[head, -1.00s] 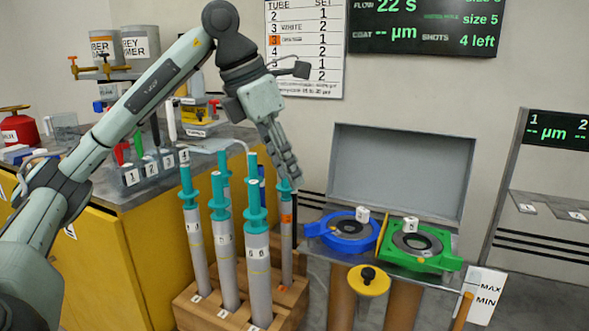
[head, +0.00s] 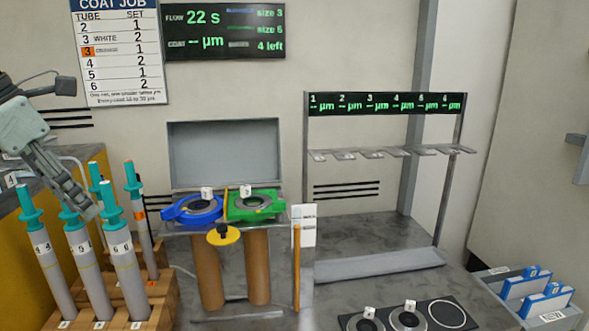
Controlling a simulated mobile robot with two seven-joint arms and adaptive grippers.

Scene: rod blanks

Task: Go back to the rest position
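Several grey tubes with teal tops, such as the front one (head: 122,265), stand upright in a wooden rack (head: 160,312). One tube behind has an orange label (head: 143,214). My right gripper is not in view.
A blue ring holder (head: 180,213) and a green one (head: 268,208) sit on a stand right of the rack. A grey rack with hooks (head: 385,151) stands behind. A black plate (head: 452,325) with rings is at lower right, beside a tray with blue-framed pieces (head: 525,287).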

